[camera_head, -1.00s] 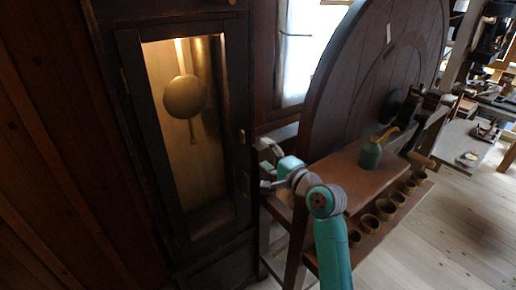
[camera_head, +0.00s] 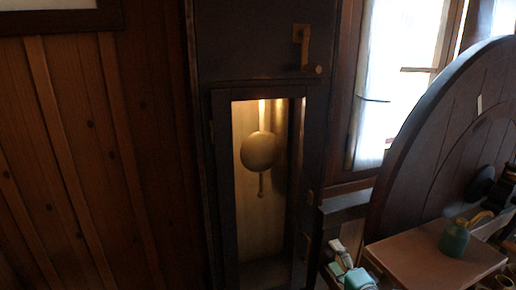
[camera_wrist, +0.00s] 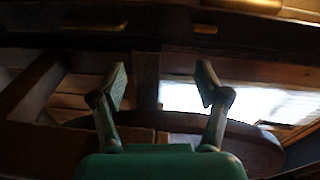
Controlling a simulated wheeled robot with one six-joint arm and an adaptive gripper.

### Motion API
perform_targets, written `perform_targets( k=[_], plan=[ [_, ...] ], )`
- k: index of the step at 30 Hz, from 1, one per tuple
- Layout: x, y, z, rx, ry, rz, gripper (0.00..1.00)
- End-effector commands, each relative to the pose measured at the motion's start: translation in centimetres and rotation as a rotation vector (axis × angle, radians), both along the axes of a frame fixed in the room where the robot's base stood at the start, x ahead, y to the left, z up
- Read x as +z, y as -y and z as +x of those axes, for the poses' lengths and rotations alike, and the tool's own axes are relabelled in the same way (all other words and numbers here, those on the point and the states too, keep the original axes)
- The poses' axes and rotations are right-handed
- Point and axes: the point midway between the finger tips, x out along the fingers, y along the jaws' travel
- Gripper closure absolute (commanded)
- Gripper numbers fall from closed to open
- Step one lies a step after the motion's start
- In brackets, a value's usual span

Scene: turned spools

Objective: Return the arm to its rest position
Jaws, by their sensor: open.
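My gripper (camera_wrist: 160,85) shows in the wrist view with its two fingers spread apart and nothing between them, so it is open and empty. Part of my arm shows at the bottom of the head view, in front of the workbench, low and right of the clock case. The fingertips are too small to make out there. In the wrist view, dark wooden beams and a bright patch lie beyond the fingers.
A tall dark clock case (camera_head: 222,180) with a brass pendulum (camera_head: 259,151) stands in the middle. Right of it are a bright window (camera_head: 395,80), a large round wooden disc (camera_head: 440,130) and a bench (camera_head: 420,262) holding a green oil can (camera_head: 454,240). Wood panelling (camera_head: 90,150) fills the left.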

Motion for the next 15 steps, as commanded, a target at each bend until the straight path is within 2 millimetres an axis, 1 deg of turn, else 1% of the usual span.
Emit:
perform_targets(
  k=[1,3,5,6,8,9,11,15],
  plan=[
    [-2.0,-0.3,-1.5,-0.015,-0.011,-0.029,0.25],
    [-4.2,-0.4,-3.3,-0.037,-0.016,-0.076,0.25],
    [-5.9,-0.6,-5.0,-0.054,-0.022,-0.119,0.25],
    [-7.0,-0.7,-6.1,-0.064,-0.026,-0.148,0.25],
    [-8.5,-0.9,-7.9,-0.079,-0.03,-0.193,0.25],
    [-9.5,-1.0,-9.1,-0.088,-0.035,-0.224,0.25],
    [-10.8,-1.1,-11.0,-0.1,-0.041,-0.27,0.25],
    [-13.4,-1.5,-15.5,-0.122,-0.054,-0.383,0.25]
  ],
)
